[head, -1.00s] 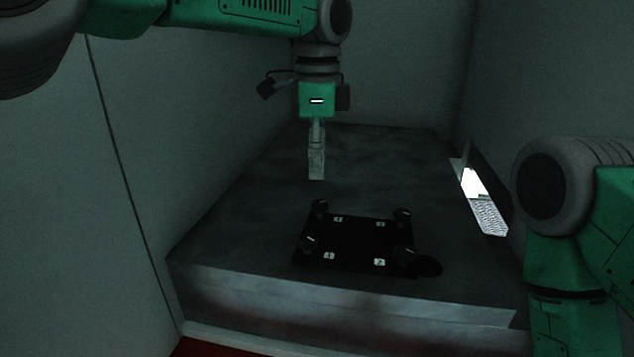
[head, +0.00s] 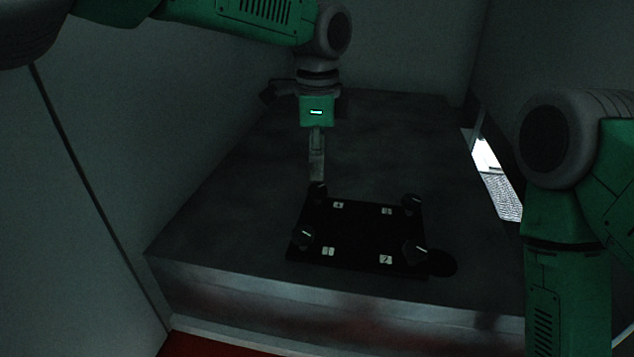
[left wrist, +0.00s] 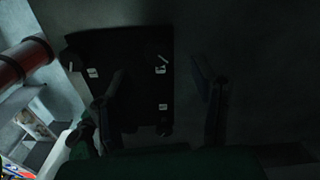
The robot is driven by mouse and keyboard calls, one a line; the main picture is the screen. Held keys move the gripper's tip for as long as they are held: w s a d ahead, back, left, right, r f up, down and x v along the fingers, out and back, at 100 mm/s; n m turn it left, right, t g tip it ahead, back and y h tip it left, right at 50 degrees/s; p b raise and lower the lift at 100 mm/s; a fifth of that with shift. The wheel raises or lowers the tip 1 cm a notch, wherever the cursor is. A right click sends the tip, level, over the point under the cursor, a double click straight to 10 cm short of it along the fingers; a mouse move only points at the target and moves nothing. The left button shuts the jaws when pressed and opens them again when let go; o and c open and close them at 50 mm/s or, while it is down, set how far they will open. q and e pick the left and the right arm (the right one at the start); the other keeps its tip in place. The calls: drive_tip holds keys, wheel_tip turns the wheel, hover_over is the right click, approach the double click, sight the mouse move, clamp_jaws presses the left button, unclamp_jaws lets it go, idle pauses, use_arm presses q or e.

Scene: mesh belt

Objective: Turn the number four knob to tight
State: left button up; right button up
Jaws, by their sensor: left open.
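A black panel (head: 360,228) with several dark knobs at its corners and small white number labels lies on the grey surface. The knob by the label that appears to read four (head: 318,192) is at the panel's far left corner; its pointer is too dark to read. My left gripper (head: 317,178) points down just behind and above this knob, and looks apart from it. In the left wrist view, its open fingers (left wrist: 160,95) straddle the panel's right part (left wrist: 138,50), with nothing clearly held. The right arm shows at the right; its gripper is out of view.
The grey block top (head: 240,220) is clear around the panel. Walls rise at left, back and right. A bright opening with mesh (head: 497,185) is in the right wall. A red cylinder (left wrist: 22,62) shows at the left of the left wrist view.

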sight(318, 187)
use_arm(q)
drive_tip(key=f, duration=0.4)
drive_tip(key=shift+d+f+p, duration=0.2)
drive_tip(key=shift+d+p, duration=0.1)
drive_tip(key=shift+d, duration=0.05)
drive_tip(key=shift+a+f, duration=0.2)
drive_tip(key=shift+f, duration=0.3)
drive_tip(key=shift+a+f, duration=0.15)
drive_tip(key=shift+a, duration=0.15)
drive_tip(key=shift+d, duration=0.15)
drive_tip(key=c, duration=1.1)
